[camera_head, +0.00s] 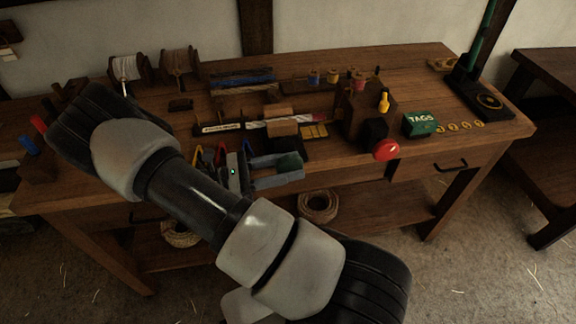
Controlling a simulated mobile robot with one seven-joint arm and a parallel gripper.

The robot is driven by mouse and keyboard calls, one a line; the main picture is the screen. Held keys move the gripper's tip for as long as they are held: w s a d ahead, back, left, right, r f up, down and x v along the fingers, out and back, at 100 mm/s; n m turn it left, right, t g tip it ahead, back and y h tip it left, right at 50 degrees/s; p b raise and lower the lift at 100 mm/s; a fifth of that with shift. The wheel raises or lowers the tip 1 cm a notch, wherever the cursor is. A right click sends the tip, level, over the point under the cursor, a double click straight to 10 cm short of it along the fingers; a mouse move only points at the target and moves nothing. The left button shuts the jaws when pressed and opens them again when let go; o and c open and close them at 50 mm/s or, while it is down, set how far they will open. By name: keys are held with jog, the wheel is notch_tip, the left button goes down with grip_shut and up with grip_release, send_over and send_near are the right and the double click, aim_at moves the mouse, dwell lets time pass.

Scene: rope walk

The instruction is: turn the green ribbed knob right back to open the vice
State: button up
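A dark green knob-like piece (291,162) is near the front edge of the workbench, in the middle of the picture. Its ribs are too small to make out. My gripper (276,171) points right at it, with one blue-grey finger behind and one in front of it. I cannot tell whether the fingers touch it. My arm hides the back of the gripper. The vice's jaws cannot be made out clearly.
The wooden workbench (441,90) carries a wooden block (356,105), a red ball-shaped knob (386,150), a green TAGS box (419,123) and two spools (127,68) at the back left. Coloured tool handles stand left of the gripper. Bare wood shows at the back right.

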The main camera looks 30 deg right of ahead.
jog(key=v, duration=1.2)
jog(key=shift+b, duration=0.3)
jog(key=shift+r, duration=0.1)
jog(key=t+y+p, duration=0.5)
jog(key=y+p, duration=0.2)
jog(key=y, duration=1.1)
send_near(289, 157)
notch_tip(289, 157, down, 13)
jog(key=shift+b, duration=0.95)
